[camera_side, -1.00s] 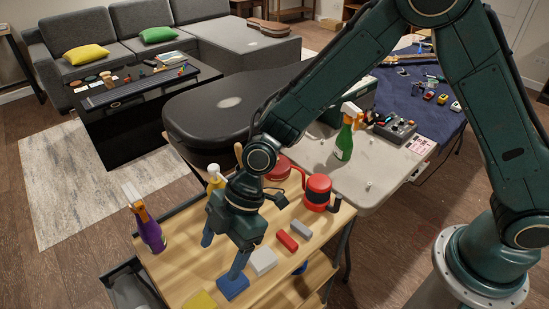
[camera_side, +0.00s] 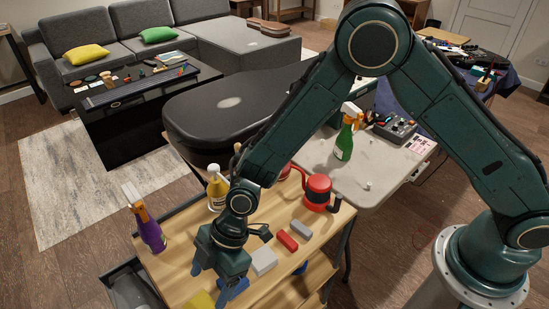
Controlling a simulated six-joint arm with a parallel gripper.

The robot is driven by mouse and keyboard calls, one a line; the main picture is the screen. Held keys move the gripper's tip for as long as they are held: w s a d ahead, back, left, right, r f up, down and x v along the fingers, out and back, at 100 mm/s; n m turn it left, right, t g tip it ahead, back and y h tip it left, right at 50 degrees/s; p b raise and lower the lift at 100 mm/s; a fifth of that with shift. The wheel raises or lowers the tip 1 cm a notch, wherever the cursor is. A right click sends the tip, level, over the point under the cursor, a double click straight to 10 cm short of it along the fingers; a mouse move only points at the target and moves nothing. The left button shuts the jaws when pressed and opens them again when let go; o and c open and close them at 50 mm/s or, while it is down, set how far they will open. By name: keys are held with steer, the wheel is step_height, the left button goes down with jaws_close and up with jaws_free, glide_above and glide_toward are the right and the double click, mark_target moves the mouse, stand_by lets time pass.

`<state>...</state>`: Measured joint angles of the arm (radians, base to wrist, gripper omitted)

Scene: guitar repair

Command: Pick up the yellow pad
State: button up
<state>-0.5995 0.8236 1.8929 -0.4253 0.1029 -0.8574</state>
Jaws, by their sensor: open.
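The yellow pad (camera_side: 200,300) lies on the wooden bench top (camera_side: 180,280) at the bottom edge of the picture and is partly cut off. My gripper (camera_side: 211,281) points down above the bench just behind the pad, with its fingers spread apart and nothing seen between them. A blue block (camera_side: 238,287) lies beside the pad and is partly hidden by my right-hand finger. I cannot tell how high the fingertips are above the pad.
A white block (camera_side: 264,261), a red block (camera_side: 287,241) and a grey block (camera_side: 301,229) lie to the right.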

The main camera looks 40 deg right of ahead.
mark_target(201, 304)
steer(key=shift+a+f, duration=0.25)
steer(key=shift+f, duration=0.15)
steer(key=shift+f, duration=0.1)
steer(key=shift+x, duration=2.5)
steer(key=shift+a, duration=0.1)
steer(key=c, duration=1.1)
